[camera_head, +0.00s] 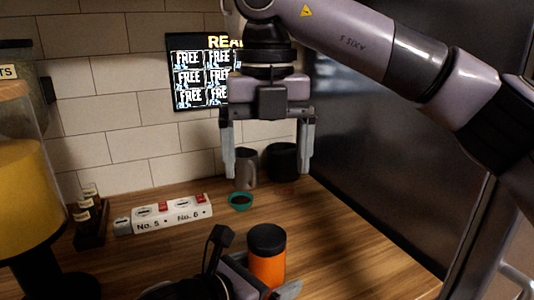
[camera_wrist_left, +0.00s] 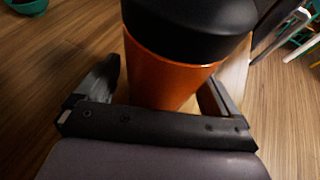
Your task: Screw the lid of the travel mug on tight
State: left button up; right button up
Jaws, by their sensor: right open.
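The travel mug (camera_head: 266,270) is orange and stands upright on the wooden counter at the front. Its black lid (camera_head: 266,239) sits on top; I cannot tell how tight it is. My left gripper (camera_head: 255,268) is low beside the mug. My right gripper (camera_head: 268,165) is open and empty, pointing down, above and behind the mug.
A teal bowl (camera_head: 240,201), a grey cup (camera_head: 246,168) and a black container (camera_head: 282,161) stand toward the back. A white numbered block (camera_head: 172,215) and a dark rack (camera_head: 90,222) are at the left. A dark panel (camera_head: 395,150) bounds the right side.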

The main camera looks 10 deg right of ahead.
pick_arm(q)
jog(key=shift+v, duration=3.55)
